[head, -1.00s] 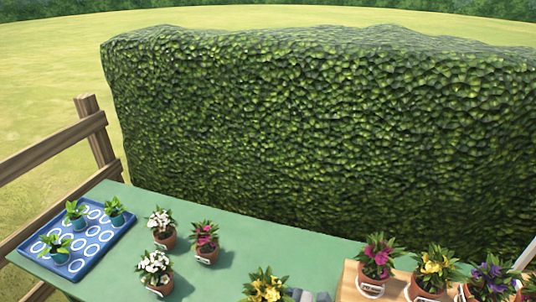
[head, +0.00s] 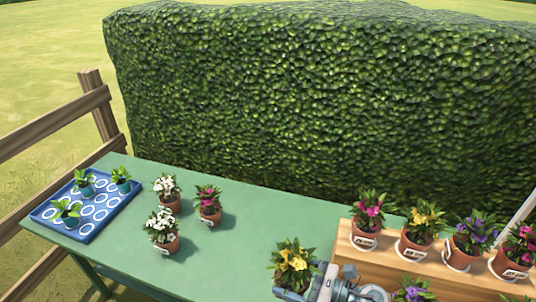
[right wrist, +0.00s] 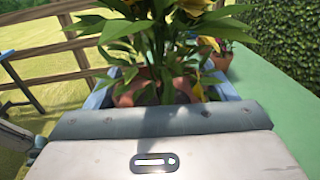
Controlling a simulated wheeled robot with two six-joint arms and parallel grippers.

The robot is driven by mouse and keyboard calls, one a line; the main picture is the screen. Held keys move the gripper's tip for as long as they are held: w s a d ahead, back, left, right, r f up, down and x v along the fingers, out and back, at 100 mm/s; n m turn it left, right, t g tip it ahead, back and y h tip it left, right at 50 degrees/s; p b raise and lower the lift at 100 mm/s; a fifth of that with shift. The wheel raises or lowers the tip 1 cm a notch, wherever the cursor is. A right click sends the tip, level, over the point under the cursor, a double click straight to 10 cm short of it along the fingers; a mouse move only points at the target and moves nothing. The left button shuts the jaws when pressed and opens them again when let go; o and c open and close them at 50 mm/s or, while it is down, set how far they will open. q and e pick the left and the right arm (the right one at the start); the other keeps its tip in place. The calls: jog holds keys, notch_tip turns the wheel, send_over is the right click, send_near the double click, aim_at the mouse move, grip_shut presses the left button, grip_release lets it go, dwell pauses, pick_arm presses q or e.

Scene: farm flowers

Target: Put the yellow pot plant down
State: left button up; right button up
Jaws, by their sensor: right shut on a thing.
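The yellow pot plant (head: 293,262) has yellow flowers and green leaves and shows low in the middle of the head view. My right gripper (head: 300,286) is shut on its pot. In the right wrist view the brown pot (right wrist: 150,93) sits upright between blue finger parts, with leaves rising above it. The pot's base is hidden, so I cannot tell whether it touches the green table (head: 250,215). My left gripper is not in view.
Two white-flowered pots (head: 163,228) and a magenta one (head: 208,203) stand left on the table. A blue tray (head: 92,232) with small seedlings lies at the far left. A wooden shelf (head: 345,240) at right holds several flower pots. The table between is clear.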

jog(key=shift+w+d+r+m+t+h+b, duration=0.65)
jog(key=shift+d+r+m+t+h+b, duration=1.05)
jog(key=shift+d, duration=1.95)
jog(key=shift+w+d+r+m+t+h+b, duration=0.65)
jog(key=shift+d+m+t+h+b, duration=0.55)
jog(key=shift+d+m+t+h, duration=1.8)
jog(key=s+d+f+m+t+h, duration=0.1)
jog(key=s+f+m+h, duration=0.2)
jog(key=s+h, duration=0.2)
jog(key=shift+d+f+m+h, duration=0.25)
jog(key=shift+m+h, duration=0.15)
jog(key=shift+h, duration=0.5)
